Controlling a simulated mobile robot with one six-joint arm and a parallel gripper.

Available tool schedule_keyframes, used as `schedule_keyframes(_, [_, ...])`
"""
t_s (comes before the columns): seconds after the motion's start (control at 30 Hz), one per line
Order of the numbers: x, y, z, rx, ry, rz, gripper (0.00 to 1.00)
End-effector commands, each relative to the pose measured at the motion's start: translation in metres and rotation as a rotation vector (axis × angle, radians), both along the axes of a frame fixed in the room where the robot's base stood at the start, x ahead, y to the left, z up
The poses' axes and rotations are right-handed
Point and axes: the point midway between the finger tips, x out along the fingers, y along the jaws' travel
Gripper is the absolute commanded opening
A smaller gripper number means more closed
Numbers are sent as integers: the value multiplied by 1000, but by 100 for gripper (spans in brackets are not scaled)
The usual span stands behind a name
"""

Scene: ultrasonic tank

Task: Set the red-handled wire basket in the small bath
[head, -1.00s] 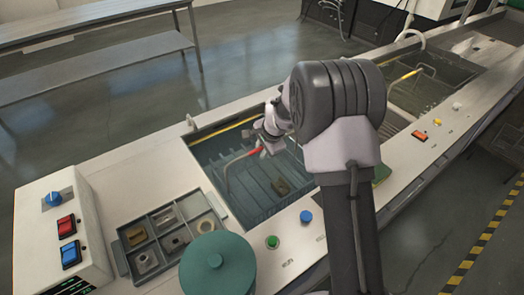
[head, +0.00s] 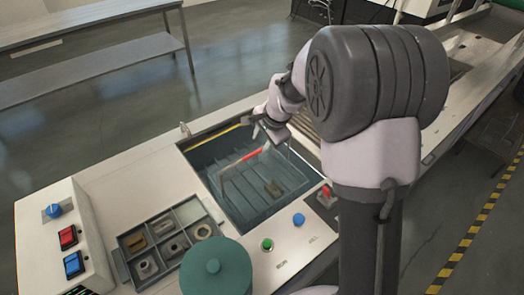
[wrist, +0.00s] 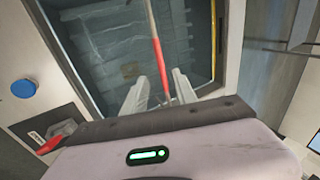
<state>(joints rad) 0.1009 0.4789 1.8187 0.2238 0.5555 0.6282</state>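The small bath (head: 197,158) is a dark, rectangular tank sunk in the pale bench. The red-handled wire basket (head: 252,154) appears to be down inside it, its red handle sloping up toward my gripper (head: 268,134). The thin basket wires are hard to make out. In the wrist view, the red handle (wrist: 158,62) runs between the two pale fingers of my gripper (wrist: 160,92). Gaps show on both sides of the handle, so the gripper is open around or just above it. A small brown part (head: 273,188) shows low in the bath.
A divided grey tray (head: 120,262) of metal parts and a teal round container (head: 215,268) stand left and in front of the bath. Green (head: 267,244) and blue (head: 298,219) buttons line the front. A control box (head: 60,235) stands at far left. My arm hides the right side.

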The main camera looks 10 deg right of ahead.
Motion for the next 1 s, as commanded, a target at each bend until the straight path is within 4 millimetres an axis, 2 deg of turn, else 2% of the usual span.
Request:
schedule_keyframes(0.07, [-21, 8, 37, -20, -30, 61, 34])
schedule_keyframes(0.1, [-42, 14, 62, -40, -48, 115, 34])
schedule_keyframes(0.17, [-84, 24, 99, -78, -79, 216, 34])
schedule_keyframes(0.2, [-117, 31, 120, -106, -101, 285, 34])
schedule_keyframes(0.23, [-141, 36, 133, -127, -117, 336, 34])
schedule_keyframes(0.3, [-196, 44, 151, -178, -150, 447, 34])
schedule_keyframes(0.4, [-260, 50, 156, -240, -187, 574, 34])
schedule_keyframes(0.5, [-299, 53, 151, -284, -210, 657, 34])
schedule_keyframes(0.63, [-318, 54, 146, -306, -220, 697, 34])
schedule_keyframes(0.83, [-318, 54, 146, -306, -220, 700, 34])
schedule_keyframes(0.93, [-318, 54, 131, -307, -221, 699, 34])
schedule_keyframes(1.0, [-318, 54, 132, -306, -220, 698, 34])
